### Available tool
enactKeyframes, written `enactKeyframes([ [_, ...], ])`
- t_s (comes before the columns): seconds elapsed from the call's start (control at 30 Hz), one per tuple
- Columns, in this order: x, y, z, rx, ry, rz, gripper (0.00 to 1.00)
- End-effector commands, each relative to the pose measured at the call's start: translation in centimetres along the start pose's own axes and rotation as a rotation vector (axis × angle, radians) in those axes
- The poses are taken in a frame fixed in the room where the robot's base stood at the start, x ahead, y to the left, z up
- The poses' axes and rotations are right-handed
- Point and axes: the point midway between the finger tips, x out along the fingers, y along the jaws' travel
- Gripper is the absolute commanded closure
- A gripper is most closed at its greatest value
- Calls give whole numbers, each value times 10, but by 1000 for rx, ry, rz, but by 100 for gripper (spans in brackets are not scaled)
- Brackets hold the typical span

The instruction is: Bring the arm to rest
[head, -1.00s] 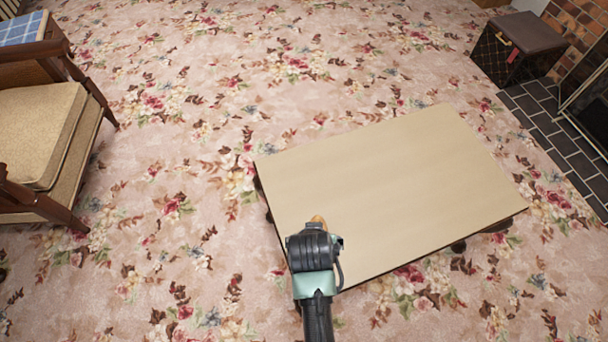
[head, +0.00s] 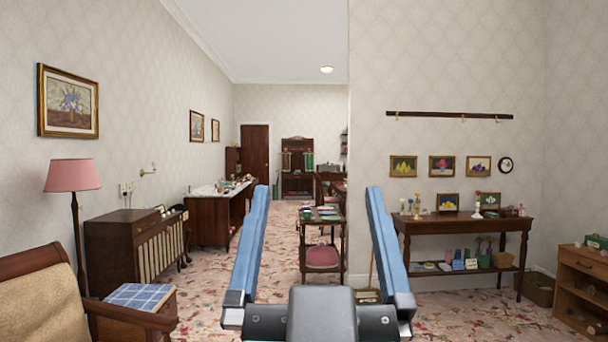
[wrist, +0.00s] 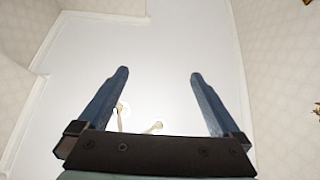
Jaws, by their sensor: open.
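My gripper (head: 317,205) is raised in the middle of the head view, with its two blue fingers wide apart and pointing up. Nothing is between the fingers. In the wrist view my gripper (wrist: 158,75) is also open and empty, against the white ceiling (wrist: 160,45). The gripper touches nothing that I can see. Most of my arm is out of view in both pictures.
An armchair (head: 45,270) and a floor lamp (head: 73,175) stand at the left, by a cabinet (head: 135,240). A trolley (head: 320,225) stands ahead. A side table (head: 463,222) with small items is at the right. Patterned carpet (head: 215,300) lies between.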

Motion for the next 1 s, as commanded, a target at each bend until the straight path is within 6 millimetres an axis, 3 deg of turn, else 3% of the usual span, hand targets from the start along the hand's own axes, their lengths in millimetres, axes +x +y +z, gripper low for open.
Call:
enactKeyframes([
  [0.03, -3, -5, -29, 4, 74, -10, 0],
  [0.1, -7, -8, -54, 7, 141, -18, 0],
  [0.17, -9, -10, -66, 9, 175, -22, 0],
  [0.67, -3, -10, -83, 10, 192, -24, 0],
  [0.87, 24, -11, -120, 10, 191, -24, 0],
  [1.0, 49, -11, -155, 10, 191, -24, 0],
])
